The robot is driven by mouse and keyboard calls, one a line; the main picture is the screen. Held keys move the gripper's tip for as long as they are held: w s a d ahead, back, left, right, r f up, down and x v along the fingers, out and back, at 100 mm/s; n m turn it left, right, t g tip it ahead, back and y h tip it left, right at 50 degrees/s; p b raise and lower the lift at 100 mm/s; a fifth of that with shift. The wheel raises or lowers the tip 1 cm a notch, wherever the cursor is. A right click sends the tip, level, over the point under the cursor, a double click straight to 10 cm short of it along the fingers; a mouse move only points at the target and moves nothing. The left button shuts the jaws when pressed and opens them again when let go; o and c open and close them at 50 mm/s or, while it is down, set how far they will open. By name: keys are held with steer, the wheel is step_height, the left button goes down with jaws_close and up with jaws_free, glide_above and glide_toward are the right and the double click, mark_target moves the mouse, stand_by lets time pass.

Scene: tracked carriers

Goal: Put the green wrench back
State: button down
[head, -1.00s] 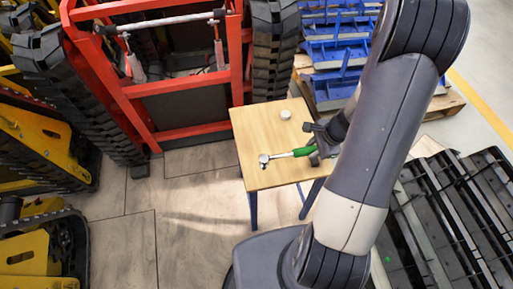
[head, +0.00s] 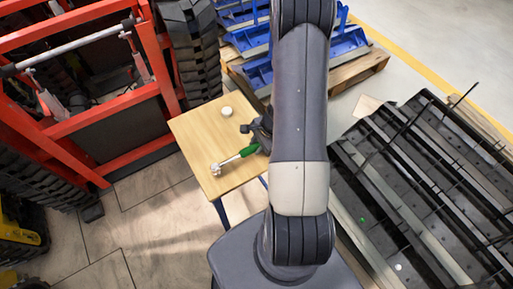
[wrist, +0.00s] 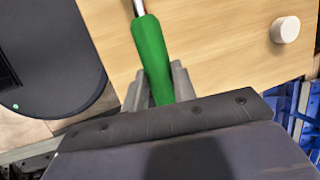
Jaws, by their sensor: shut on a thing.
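The green wrench (head: 249,150) has a green handle and a silver shaft and head. It shows over the wooden table (head: 195,130), its head pointing down-left in the head view. My gripper (wrist: 160,88) is shut on the green handle (wrist: 152,50), which runs between the two grey fingers in the wrist view. In the head view my gripper (head: 260,142) is partly hidden by my arm. I cannot tell whether the wrench touches the table top. A white round piece (head: 227,112) stands on the table, apart from the wrench; it also shows in the wrist view (wrist: 285,30).
A red frame (head: 85,115) stands left of the table, beside stacked black tracks (head: 190,50). Blue parts (head: 345,40) lie on a wooden pallet (head: 365,70) behind. Dark slatted racks (head: 420,180) fill the right, with a small green spot (head: 362,219). Floor at front left is clear.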

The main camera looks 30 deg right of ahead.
steer(key=shift+f, duration=0.65)
steer(key=c, duration=1.1)
jaws_free()
steer(key=shift+c, duration=0.2)
steer(key=p+v, duration=0.2)
steer(key=v, duration=1)
